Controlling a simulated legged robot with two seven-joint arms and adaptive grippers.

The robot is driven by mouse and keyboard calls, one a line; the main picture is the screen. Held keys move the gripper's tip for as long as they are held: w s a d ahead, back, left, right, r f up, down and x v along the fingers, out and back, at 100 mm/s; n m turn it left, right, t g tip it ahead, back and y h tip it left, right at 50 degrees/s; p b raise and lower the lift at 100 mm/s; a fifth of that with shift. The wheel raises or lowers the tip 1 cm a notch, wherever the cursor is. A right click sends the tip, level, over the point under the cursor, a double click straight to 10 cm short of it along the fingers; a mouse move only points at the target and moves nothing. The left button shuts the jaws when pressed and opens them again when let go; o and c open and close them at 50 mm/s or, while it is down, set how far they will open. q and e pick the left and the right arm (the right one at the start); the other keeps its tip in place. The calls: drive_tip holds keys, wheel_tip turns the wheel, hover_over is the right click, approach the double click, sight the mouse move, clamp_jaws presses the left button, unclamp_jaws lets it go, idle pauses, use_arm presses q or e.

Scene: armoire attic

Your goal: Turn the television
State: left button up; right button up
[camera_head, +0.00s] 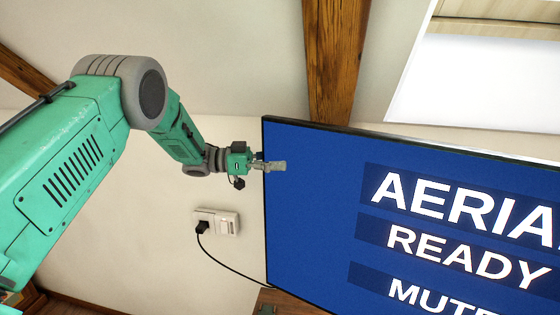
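The television (315,215) fills the right half of the head view and runs out of the picture on the right. Its screen is lit blue with white text reading "AERIA", "READY" and "MUT", cut off at the edge. My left gripper (281,166) is at the television's upper left edge, its tip overlapping the screen in the picture. I cannot tell whether it touches the edge. The gripper is small here, and its finger opening cannot be made out. My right gripper is not in view.
A wall socket (226,222) with a black plug and cable (235,268) is left of the television. Brown wood (290,302) shows below the screen. A wooden beam (335,60) and a bright window recess (470,85) are above.

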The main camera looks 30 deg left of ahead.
use_arm(q)
drive_tip(key=v, duration=1.1)
drive_tip(key=shift+a, duration=0.15)
drive_tip(key=shift+s+a, duration=0.1)
drive_tip(key=shift+a, duration=0.1)
